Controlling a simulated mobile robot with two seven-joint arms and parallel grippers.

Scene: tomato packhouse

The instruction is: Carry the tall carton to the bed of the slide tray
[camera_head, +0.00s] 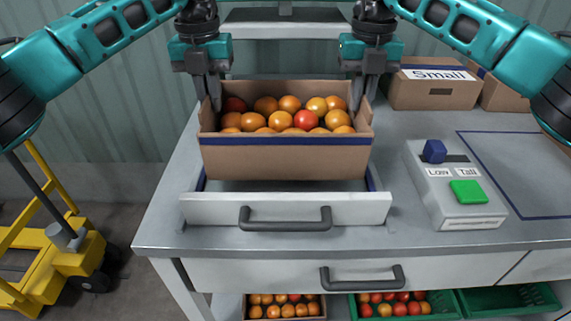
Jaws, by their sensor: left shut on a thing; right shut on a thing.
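The tall carton (285,158), brown with a dark blue band and full of orange and red tomatoes, is level between my two grippers. My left gripper (207,98) is shut on its left wall near the rim. My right gripper (364,97) is shut on its right wall. The slide tray (215,209), pale with blue side edges and a dark front handle, is directly below the carton. The carton hides most of the tray bed. A dark band shows under the carton; whether it touches the bed, I cannot tell.
A control box (432,196) with a blue knob, a green button and Low and Tall labels stands right of the tray. Cartons (430,94), one labelled Small, stand at the back right. A blue-outlined area (530,180) is on the grey bench (165,225). A yellow cart (75,262) stands left.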

